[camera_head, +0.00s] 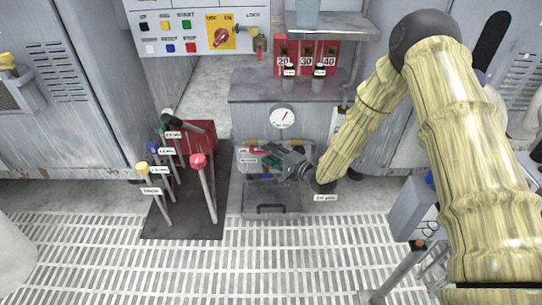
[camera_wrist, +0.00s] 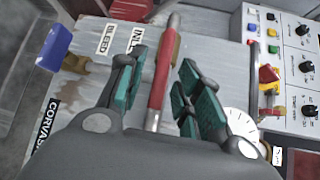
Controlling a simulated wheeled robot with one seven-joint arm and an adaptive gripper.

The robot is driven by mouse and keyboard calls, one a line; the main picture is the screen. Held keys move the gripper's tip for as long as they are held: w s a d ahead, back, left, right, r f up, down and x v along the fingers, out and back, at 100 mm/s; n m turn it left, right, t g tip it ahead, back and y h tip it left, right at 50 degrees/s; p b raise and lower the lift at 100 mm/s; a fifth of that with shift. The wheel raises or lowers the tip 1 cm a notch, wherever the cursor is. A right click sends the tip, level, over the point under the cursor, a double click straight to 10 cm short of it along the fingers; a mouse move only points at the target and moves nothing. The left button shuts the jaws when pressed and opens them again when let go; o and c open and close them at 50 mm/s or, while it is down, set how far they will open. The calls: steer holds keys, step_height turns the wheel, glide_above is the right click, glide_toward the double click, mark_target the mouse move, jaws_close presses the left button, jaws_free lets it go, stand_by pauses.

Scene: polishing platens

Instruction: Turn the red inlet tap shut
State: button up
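The red inlet tap shows in the wrist view as a long red handle (camera_wrist: 158,88) running up between my gripper's fingers, with a brass-coloured part beside it. The INLET label (camera_wrist: 136,38) is just left of it. My gripper (camera_wrist: 163,62) is open, with one teal-padded finger on each side of the handle. A gap shows on both sides, so the pads look apart from it. In the head view my gripper (camera_head: 268,156) is low at the front of the grey cabinet, below the dial, and mostly hides the tap.
A blue-handled tap (camera_wrist: 58,45) is left of the BLEED label (camera_wrist: 107,40). A round gauge (camera_head: 282,117) is above my gripper. Several levers, one with a red knob (camera_head: 198,160), stand to the left. A control panel (camera_head: 190,28) is behind. The grated floor in front is clear.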

jaws_close()
steer(key=shift+r+p, duration=0.2)
steer(key=shift+p, duration=0.2)
